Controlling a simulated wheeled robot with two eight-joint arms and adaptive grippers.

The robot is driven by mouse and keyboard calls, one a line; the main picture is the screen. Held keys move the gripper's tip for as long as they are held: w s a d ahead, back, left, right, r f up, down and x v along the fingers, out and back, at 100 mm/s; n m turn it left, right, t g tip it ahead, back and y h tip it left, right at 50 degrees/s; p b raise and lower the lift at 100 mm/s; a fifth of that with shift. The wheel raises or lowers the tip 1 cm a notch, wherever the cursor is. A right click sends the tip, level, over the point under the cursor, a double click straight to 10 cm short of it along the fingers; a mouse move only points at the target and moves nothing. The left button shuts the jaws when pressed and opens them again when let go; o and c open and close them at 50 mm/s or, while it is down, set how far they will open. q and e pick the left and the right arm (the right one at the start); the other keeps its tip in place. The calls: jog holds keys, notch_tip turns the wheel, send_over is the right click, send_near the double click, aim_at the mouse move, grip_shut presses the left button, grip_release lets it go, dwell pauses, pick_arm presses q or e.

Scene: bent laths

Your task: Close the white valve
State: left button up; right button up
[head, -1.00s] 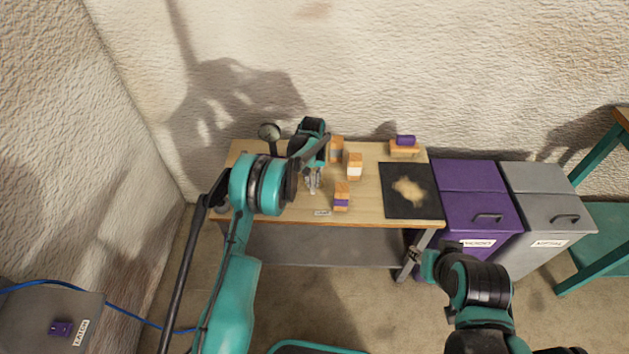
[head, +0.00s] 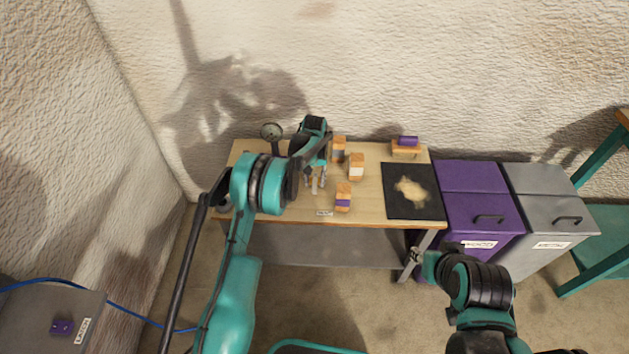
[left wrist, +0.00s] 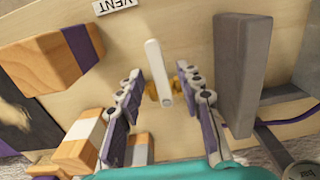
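The white valve shows in the left wrist view as a white lever (left wrist: 158,72) with a brass body (left wrist: 154,90) at its lower part, over the wooden table. My left gripper (left wrist: 160,77) has its jointed fingers spread on either side of the lever, with visible gaps. In the head view my left gripper (head: 316,180) points down over the table, and its arm hides part of the table. My right gripper (head: 416,257) is low in front of the table's right leg, too small to read.
Wooden blocks with purple (head: 343,198), white (head: 356,168) and grey (head: 338,150) bands stand right of my left gripper. A grey upright piece (left wrist: 243,75) is close to one finger in the wrist view. A "VENT" label (left wrist: 115,5) lies on the table (head: 364,207). A dark mat (head: 398,205) lies right.

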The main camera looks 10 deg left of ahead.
aim_at(314, 184)
pick_arm(q)
notch_tip(314, 184, up, 12)
jog(key=shift+f, duration=0.25)
dwell(0.4)
jog(key=s+a+r+t, duration=0.3)
jog(key=s+r+t, duration=0.1)
jog(key=s+r, duration=1.3)
jog(key=s+a+f+m+t, duration=0.1)
jog(key=s+f+t, duration=0.2)
jog(key=s, duration=1.6)
jog(key=shift+s+a+f, duration=0.15)
jog(key=shift+s+f, duration=0.15)
